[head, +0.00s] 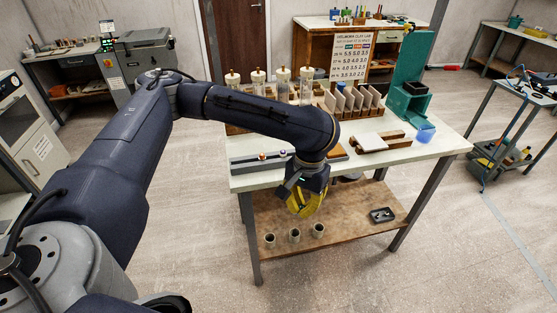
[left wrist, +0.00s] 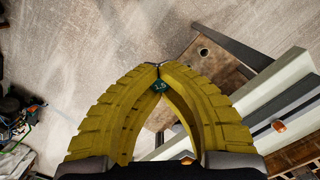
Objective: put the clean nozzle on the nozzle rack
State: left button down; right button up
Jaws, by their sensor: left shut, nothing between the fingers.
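My left gripper (head: 307,203) has yellow ribbed fingers and hangs at the front edge of the white-topped table. In the left wrist view its fingertips (left wrist: 158,68) meet, with a small teal tag marked like "1.5" (left wrist: 159,86) showing just below where they meet; whether it touches them I cannot tell. A pale bar with a dark strip (head: 243,163), perhaps the nozzle rack, lies along the table's front left. Small copper-coloured pieces (head: 262,156), perhaps nozzles, sit on it; one also shows in the left wrist view (left wrist: 279,126). I cannot tell which nozzle is clean. My right gripper is out of view.
Several clear cylinders (head: 282,84), a divided wooden rack (head: 352,103), a size chart (head: 355,56) and a green stand (head: 408,75) fill the table's back. A wooden block with a white pad (head: 369,142) lies right. Cups (head: 294,235) and a black tray (head: 382,215) occupy the lower shelf.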

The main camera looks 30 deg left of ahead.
pick_arm(q)
jog(key=shift+r, duration=0.1)
jog(key=shift+w+d+r, duration=0.15)
jog(key=shift+w+r, duration=0.05)
jog(key=shift+w, duration=0.05)
jog(key=w+a, duration=0.4)
jog(key=w, duration=0.4)
jog(key=w+a+r, duration=0.1)
jog(key=w+a, duration=0.4)
jog(key=w, duration=0.3)
jog(key=w+a+t, duration=0.1)
jog(key=w+a, duration=0.3)
jog(key=w, duration=0.5)
jog(key=shift+a+r+n, duration=0.15)
jog(key=shift+r+n, duration=0.15)
jog(key=shift+n, duration=0.1)
jog(key=shift+w, duration=0.1)
jog(key=shift+f, duration=0.15)
jog(key=shift+f, duration=2.65)
jog(key=shift+f, duration=0.2)
